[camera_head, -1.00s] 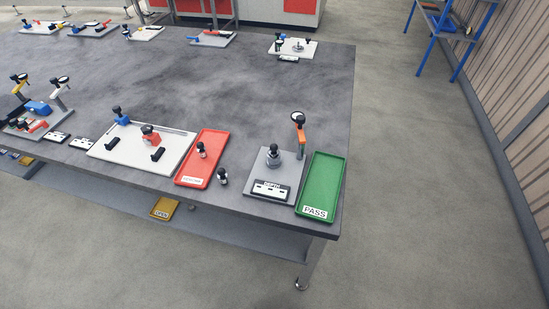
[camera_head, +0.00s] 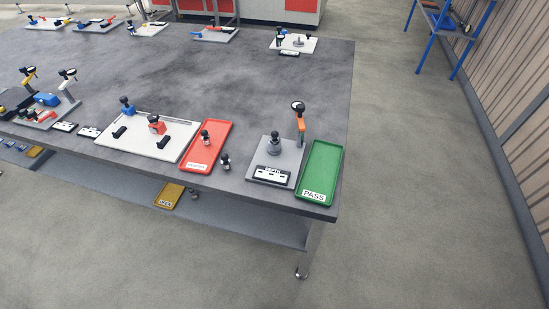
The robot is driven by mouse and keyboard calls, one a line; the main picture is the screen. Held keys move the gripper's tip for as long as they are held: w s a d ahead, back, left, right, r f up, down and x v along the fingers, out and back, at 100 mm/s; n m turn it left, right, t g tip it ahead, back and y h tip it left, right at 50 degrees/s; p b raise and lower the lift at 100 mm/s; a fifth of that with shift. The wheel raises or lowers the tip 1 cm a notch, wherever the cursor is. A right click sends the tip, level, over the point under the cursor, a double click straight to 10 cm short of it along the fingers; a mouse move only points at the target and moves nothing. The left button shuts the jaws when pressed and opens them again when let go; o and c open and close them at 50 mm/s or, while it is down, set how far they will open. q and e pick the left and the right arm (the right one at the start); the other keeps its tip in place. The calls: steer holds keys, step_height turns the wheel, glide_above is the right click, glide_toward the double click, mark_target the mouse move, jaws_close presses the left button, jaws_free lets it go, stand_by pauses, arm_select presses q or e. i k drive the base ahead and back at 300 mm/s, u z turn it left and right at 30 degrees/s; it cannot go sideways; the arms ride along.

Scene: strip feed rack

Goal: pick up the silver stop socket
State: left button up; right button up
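Two small black-and-silver pieces are near the red tray (camera_head: 214,152). One piece (camera_head: 205,138) stands in the tray, and the other piece (camera_head: 226,162) stands on the table just right of it. A grey, stepped round piece with a dark top (camera_head: 274,146) stands on the grey plate labelled DEPTH (camera_head: 254,162). At this size I cannot tell which of these is the silver stop socket. Neither of my grippers shows in the head view.
A green tray labelled PASS (camera_head: 323,165) lies at the table's right edge. A white plate (camera_head: 138,147) with red and blue fixtures is left. The table's middle (camera_head: 200,75) is clear.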

mark_target(276, 149)
steer(key=k, duration=0.3)
steer(key=z, duration=2)
steer(key=i, duration=3.15)
steer(key=u, duration=3.25)
